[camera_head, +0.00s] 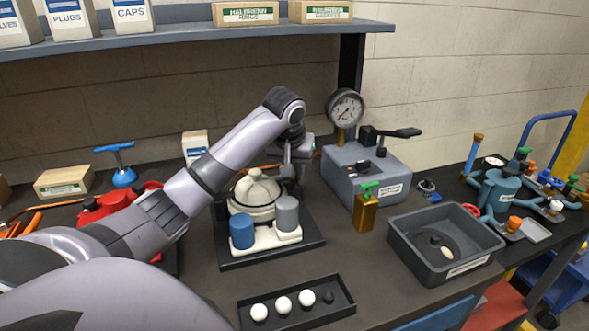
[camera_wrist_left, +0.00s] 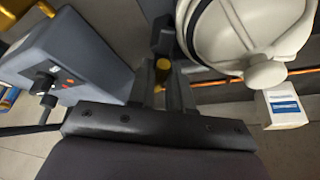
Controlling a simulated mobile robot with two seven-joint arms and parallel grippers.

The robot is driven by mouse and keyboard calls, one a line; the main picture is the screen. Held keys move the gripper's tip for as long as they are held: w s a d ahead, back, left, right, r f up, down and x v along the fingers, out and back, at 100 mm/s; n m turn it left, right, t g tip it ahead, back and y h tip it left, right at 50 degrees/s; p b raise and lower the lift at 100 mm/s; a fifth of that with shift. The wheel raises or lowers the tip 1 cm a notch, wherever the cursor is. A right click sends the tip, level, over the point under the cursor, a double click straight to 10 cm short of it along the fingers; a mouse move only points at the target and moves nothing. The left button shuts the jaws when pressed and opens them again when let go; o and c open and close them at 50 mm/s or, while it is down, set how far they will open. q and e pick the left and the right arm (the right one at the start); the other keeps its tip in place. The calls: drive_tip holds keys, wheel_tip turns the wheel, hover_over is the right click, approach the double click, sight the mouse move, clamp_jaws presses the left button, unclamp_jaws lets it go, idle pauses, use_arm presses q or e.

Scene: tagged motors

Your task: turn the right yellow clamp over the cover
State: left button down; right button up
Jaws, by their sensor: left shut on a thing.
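The cream-white domed cover (camera_head: 256,188) sits on a pale body in a black tray (camera_head: 270,254), behind a blue cylinder (camera_head: 242,231) and a grey cylinder (camera_head: 287,213). My left gripper (camera_head: 289,172) points down at the cover's right side. In the left wrist view, the gripper fingers (camera_wrist_left: 164,82) are shut on a small yellow part, the right yellow clamp (camera_wrist_left: 162,66), beside the cover (camera_wrist_left: 246,38). Much of the clamp is hidden between the fingers, and the head view does not show it. My right gripper is not in view.
A grey test box (camera_head: 352,178) with a gauge (camera_head: 345,108) stands right of the cover. A grey bin (camera_head: 408,258) is farther right. A black tray with white balls (camera_head: 258,312) lies in front. A shelf (camera_head: 180,36) runs above the back.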

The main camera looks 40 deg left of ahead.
use_arm(q)
drive_tip(key=m+h, duration=0.1)
drive_tip(key=m, duration=0.1)
drive_tip(key=m+h, duration=0.1)
drive_tip(key=m, duration=0.2)
drive_tip(key=shift+a+r+m+t, duration=0.1)
drive_tip(key=shift+a+m+t, duration=0.1)
drive_tip(key=shift+m+t, duration=0.15)
drive_tip(key=m+h, duration=0.2)
drive_tip(key=m, duration=0.3)
drive_tip(key=shift+a+m, duration=0.1)
drive_tip(key=shift+m, duration=0.25)
drive_tip(key=c, duration=1)
unclamp_jaws()
drive_tip(key=shift+c, duration=0.2)
drive_tip(key=v, duration=0.7)
drive_tip(key=shift+r+b, duration=0.15)
drive_tip(key=shift+b, duration=0.15)
drive_tip(key=shift+w, duration=0.1)
